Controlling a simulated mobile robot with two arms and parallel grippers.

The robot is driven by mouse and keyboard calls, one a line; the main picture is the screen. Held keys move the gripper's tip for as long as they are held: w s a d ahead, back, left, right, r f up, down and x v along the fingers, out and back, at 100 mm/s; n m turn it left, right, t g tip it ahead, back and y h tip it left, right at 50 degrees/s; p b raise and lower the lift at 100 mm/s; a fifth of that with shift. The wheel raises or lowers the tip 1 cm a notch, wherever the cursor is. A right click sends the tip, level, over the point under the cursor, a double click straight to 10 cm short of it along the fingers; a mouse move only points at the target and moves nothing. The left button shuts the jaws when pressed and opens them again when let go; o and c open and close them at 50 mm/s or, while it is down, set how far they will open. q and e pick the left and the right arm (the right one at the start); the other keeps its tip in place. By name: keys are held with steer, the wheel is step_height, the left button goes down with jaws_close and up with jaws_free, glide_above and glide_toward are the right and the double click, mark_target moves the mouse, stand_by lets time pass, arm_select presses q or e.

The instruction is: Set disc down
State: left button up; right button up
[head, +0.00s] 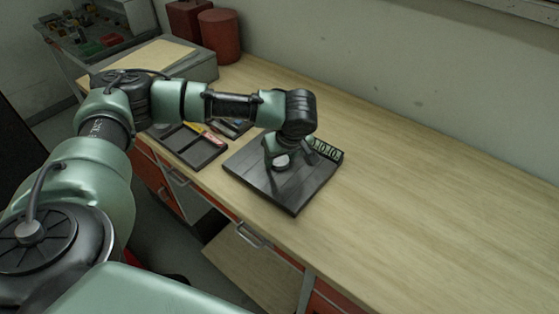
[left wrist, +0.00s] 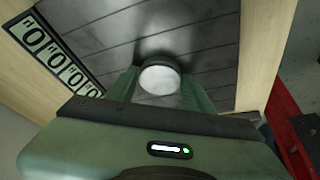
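A small round disc (left wrist: 159,79) with a pale, shiny face shows between the two fingers of my left gripper (left wrist: 159,92) in the left wrist view. Both fingers meet its sides, so the gripper looks shut on it. In the head view the disc (head: 281,161) shows below my left gripper (head: 280,157), over a dark grooved board (head: 290,195). A dark shadow lies right by the disc; I cannot tell whether it touches the board. The board has a green and white marked strip (head: 327,149) along one edge. My right gripper is not in view.
A dark divided tray (head: 187,147) holding small tools lies left of the board. A grey case (head: 185,60) and red canisters (head: 219,37) stand at the back left. The wooden bench (head: 430,190) is clear to the right. Its front edge lies close to the board.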

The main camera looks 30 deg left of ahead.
arm_select(q)
jaws_close()
steer(key=shift+r, duration=0.1)
